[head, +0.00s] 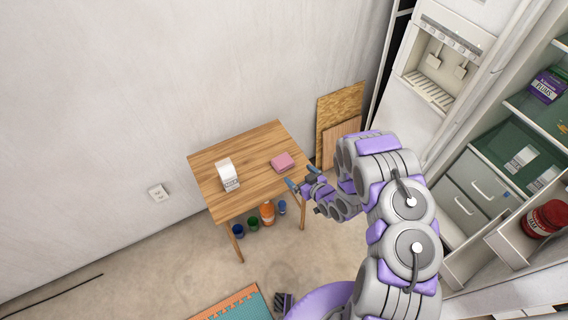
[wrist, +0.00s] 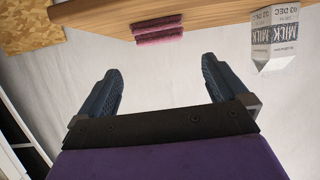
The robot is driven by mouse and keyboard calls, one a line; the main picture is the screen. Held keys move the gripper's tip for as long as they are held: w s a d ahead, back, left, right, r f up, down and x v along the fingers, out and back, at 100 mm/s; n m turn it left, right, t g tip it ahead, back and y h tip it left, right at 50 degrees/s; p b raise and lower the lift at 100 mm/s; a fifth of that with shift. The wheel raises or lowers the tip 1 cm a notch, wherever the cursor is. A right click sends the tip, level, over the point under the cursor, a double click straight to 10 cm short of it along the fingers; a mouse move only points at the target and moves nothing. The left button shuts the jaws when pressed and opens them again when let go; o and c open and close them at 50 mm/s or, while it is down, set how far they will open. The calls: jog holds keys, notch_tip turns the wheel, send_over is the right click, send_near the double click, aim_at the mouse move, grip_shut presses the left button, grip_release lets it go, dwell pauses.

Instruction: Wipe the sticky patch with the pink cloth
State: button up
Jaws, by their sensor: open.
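The pink cloth (head: 282,162) lies folded on the right part of the wooden table (head: 245,143). In the wrist view the pink cloth (wrist: 158,33) shows edge-on at the top, as two stacked layers on the tabletop (wrist: 100,18). My gripper (head: 301,177) is open and empty, just off the table's right edge, near the cloth but apart from it. Its two spread fingers (wrist: 160,68) point toward the cloth in the wrist view. I cannot make out a sticky patch on the tabletop in either view.
A milk carton (head: 228,175) stands on the table's left part; it also shows upside down in the wrist view (wrist: 275,40). Several cans, one orange (head: 267,213), stand under the table. Wooden boards (head: 341,115) lean on the wall behind. Shelves (head: 500,165) stand at right.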

aim_at(284, 161)
jog(key=b+x, duration=0.3)
jog(key=x, duration=1)
jog(key=shift+w+f, duration=0.1)
jog(key=shift+w, duration=0.05)
jog(key=c, duration=0.7)
jog(key=shift+r, duration=0.7)
notch_tip(284, 161, up, 3)
jog(key=shift+p, duration=0.85)
jog(key=s+d+p, duration=0.1)
jog(key=s, duration=0.4)
jog(key=s+d, duration=0.1)
jog(key=s, duration=0.4)
jog(key=s+d+p, duration=0.1)
jog(key=s+d, duration=0.1)
jog(key=s, duration=0.3)
jog(key=shift+s+d+r+p, duration=0.1)
jog(key=shift+s+r+p, duration=0.15)
jog(key=shift+r+p, duration=0.1)
